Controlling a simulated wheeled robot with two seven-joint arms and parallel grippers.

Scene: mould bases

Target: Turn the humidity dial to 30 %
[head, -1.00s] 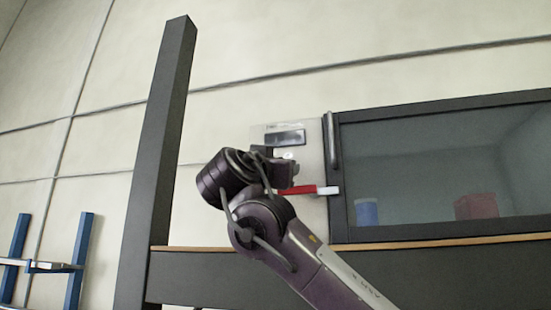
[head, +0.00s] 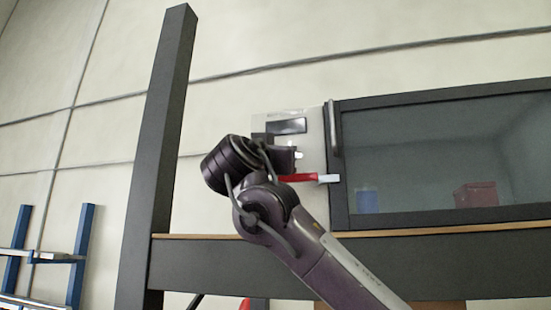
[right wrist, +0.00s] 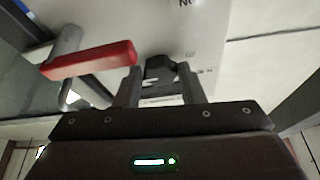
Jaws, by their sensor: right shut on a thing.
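The control panel (head: 314,150) is a pale plate left of the cabinet window, with a dark display (head: 288,126) near its top. My right gripper (head: 290,158) is at the panel below the display. In the right wrist view, its two fingers (right wrist: 163,92) stand on either side of a dark knob (right wrist: 160,68), which looks like the humidity dial, and are shut on it. The dial's pointer and scale cannot be read; small marks on the panel are blurred. In the head view my wrist hides the dial. My left gripper is not in view.
A red lever (head: 298,178) with a white end sticks out just below the gripper; it also shows in the right wrist view (right wrist: 90,60). A dark-framed window (head: 430,160) with a vertical handle (head: 333,130) is at right. A dark post (head: 160,150) stands left.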

